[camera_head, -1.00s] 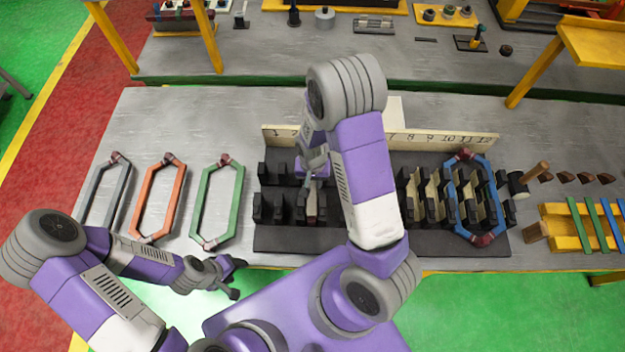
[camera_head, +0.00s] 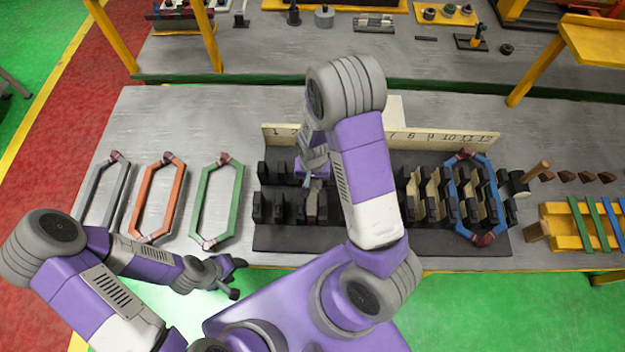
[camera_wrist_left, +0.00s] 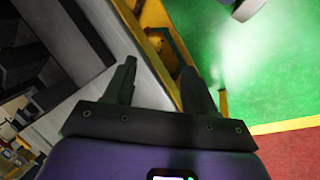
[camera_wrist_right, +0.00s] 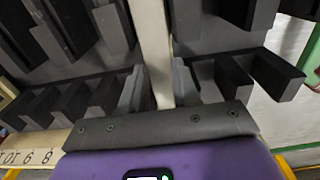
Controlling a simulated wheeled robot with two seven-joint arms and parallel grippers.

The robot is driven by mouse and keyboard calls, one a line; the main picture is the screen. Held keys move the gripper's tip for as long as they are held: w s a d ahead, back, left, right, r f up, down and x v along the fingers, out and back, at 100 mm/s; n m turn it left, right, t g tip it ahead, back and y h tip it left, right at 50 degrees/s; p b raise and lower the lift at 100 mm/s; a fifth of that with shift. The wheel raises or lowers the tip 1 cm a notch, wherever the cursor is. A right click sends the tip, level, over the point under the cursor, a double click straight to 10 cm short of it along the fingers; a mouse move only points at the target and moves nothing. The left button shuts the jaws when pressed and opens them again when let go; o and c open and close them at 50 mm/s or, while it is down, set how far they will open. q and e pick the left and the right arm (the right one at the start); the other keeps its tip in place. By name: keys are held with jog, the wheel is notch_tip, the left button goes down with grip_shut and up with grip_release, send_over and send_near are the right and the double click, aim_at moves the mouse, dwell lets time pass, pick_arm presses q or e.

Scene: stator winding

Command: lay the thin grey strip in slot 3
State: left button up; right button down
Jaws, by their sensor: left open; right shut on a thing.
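The thin strip (camera_wrist_right: 153,40) is pale grey-cream in the right wrist view, standing between the fingers of my right gripper (camera_wrist_right: 158,88). That gripper is shut on it, low among the dark posts of the stator block (camera_head: 290,240). In the head view, my right gripper (camera_head: 314,188) is over the left part of the block, around slot 3. My arm hides the number there, and I cannot tell how deep the strip sits. My left gripper (camera_head: 238,278) is open and empty by the table's front edge; its spread fingers also show in the left wrist view (camera_wrist_left: 160,85).
Grey (camera_head: 90,215), orange (camera_head: 145,205) and green (camera_head: 200,200) coils lie left of the block. A blue coil (camera_head: 453,200) sits at its right end, where several slots hold cream liners. A numbered board (camera_head: 440,138) stands behind. A yellow rack (camera_head: 563,232) with coloured strips is at right.

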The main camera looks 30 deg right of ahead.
jog(key=shift+f, duration=0.2)
jog(key=c, duration=0.8)
grip_release()
jog(key=shift+o, duration=0.2)
jog(key=shift+r, duration=0.15)
jog(key=shift+r+p, duration=0.55)
jog(key=shift+r, duration=0.15)
